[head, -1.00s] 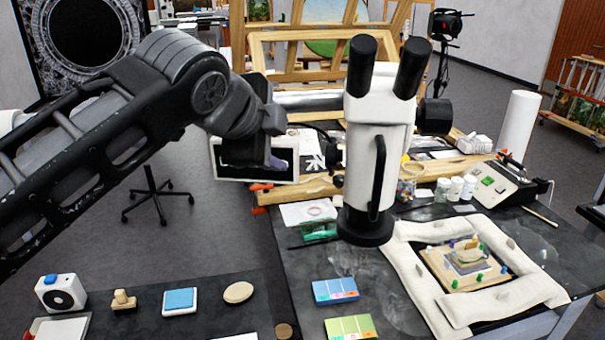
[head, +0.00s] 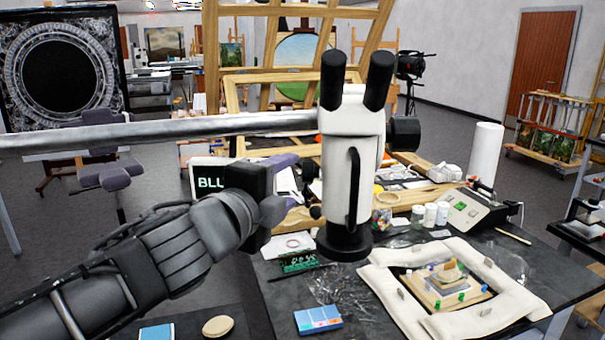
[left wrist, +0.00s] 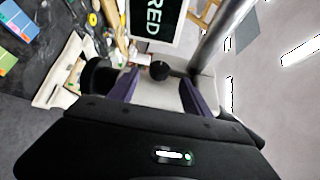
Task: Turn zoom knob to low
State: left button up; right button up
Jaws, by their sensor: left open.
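I see no readable zoom marks. My left gripper (head: 288,187) is just left of the microscope body, open, with its purple fingers toward it. In the left wrist view, a small round black knob (left wrist: 160,70) shows between the two spread fingers (left wrist: 160,82), with the white body behind. Contact cannot be made out. My right gripper is not in view.
A display (head: 208,182) with partly hidden letters stands behind my left arm. A long grey pole (head: 160,130) runs behind the arm toward the microscope. Padded white cushions (head: 395,300) frame a small board at right. Bottles, a paper roll (head: 484,158) and coloured boxes (head: 318,319) lie around.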

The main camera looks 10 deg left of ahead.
aim_at(304, 171)
pick_arm(q)
jog(key=shift+w, duration=0.15)
jog(key=b+x, duration=0.1)
jog(key=x, duration=0.6)
jog(key=shift+w, duration=0.3)
grip_shut()
